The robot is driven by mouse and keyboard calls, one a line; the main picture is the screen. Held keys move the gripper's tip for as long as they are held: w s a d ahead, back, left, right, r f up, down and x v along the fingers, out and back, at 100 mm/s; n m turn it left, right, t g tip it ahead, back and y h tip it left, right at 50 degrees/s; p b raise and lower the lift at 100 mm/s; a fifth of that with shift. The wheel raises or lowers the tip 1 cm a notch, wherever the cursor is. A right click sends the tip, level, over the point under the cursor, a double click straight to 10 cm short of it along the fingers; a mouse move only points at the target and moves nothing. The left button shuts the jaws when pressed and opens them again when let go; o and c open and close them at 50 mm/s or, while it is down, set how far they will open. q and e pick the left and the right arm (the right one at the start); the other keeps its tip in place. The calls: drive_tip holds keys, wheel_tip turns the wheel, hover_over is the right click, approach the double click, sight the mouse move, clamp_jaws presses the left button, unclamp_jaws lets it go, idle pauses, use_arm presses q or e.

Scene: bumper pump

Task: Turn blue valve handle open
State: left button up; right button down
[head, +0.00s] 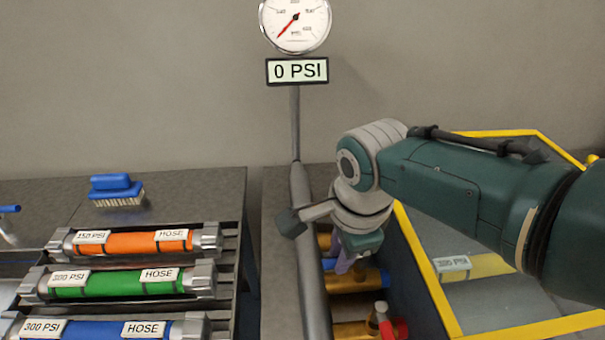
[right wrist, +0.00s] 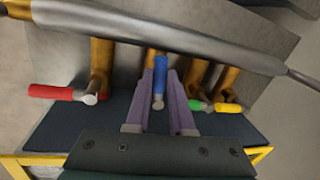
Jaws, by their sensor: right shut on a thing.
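The blue valve handle (right wrist: 160,66) shows in the middle of the right wrist view, pointing along the gap between the two purple fingers of my right gripper (right wrist: 164,85). The gripper is shut on it, with one finger on each side. In the head view the right gripper (head: 346,262) reaches down beside the grey upright pipe, and its wrist hides most of the blue handle. The valve stem behind the handle is partly hidden. My left gripper is not in view.
A red handle (right wrist: 52,92), a green handle (right wrist: 200,106) and a yellow handle (right wrist: 229,107) flank the blue one on brass pipes. A grey pipe (right wrist: 150,28) runs close by. A yellow-edged bin (head: 425,262) stands right. Orange (head: 133,243), green and blue hoses lie on a rack left. The gauge (head: 295,18) sign reads 0 PSI.

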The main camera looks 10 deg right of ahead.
drive_tip(key=shift+w+m, duration=0.4)
drive_tip(key=shift+m, duration=0.5)
drive_tip(key=shift+b, duration=0.3)
drive_tip(key=c, duration=0.8)
unclamp_jaws()
drive_tip(key=shift+s+a+r+p, duration=0.1)
drive_tip(key=shift+s+r+p, duration=0.2)
drive_tip(key=shift+r+p, duration=1.05)
drive_tip(key=shift+s+d+r+p, duration=0.1)
drive_tip(key=shift+s+r+p, duration=0.5)
drive_tip(key=shift+r, duration=1.3)
drive_tip(key=shift+s+a+r+p, duration=0.1)
drive_tip(key=shift+r+p, duration=1.15)
drive_tip(key=shift+r, duration=0.35)
